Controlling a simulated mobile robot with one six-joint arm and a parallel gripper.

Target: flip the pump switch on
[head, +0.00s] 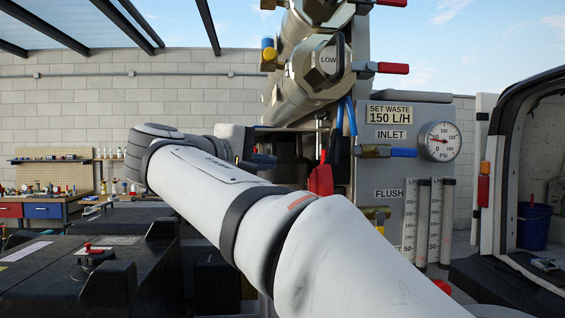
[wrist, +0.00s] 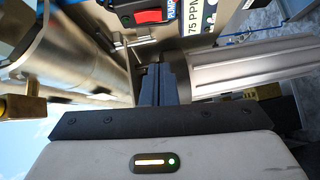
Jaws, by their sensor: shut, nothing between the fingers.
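The pump switch (wrist: 150,16) is a red rocker in a dark housing, at the top of the wrist view, with a label reading "PUMP" beside it. The top edge of the frame cuts it off, and I cannot tell its on or off position. My gripper (wrist: 153,72) is shut and empty. Its dark fingers point toward the switch panel, with their tips apart from the red rocker in the picture. In the head view I cannot make out the switch; my arm crosses the middle of that view.
Large metal membrane tubes (head: 310,70) stand above my arm. A grey panel (head: 370,215) carries a pressure gauge (head: 440,141), a blue-handled inlet valve (head: 388,152) and flow tubes. A pale cylinder (wrist: 255,66) lies close to the right of my fingers. A workbench (head: 45,203) stands at left.

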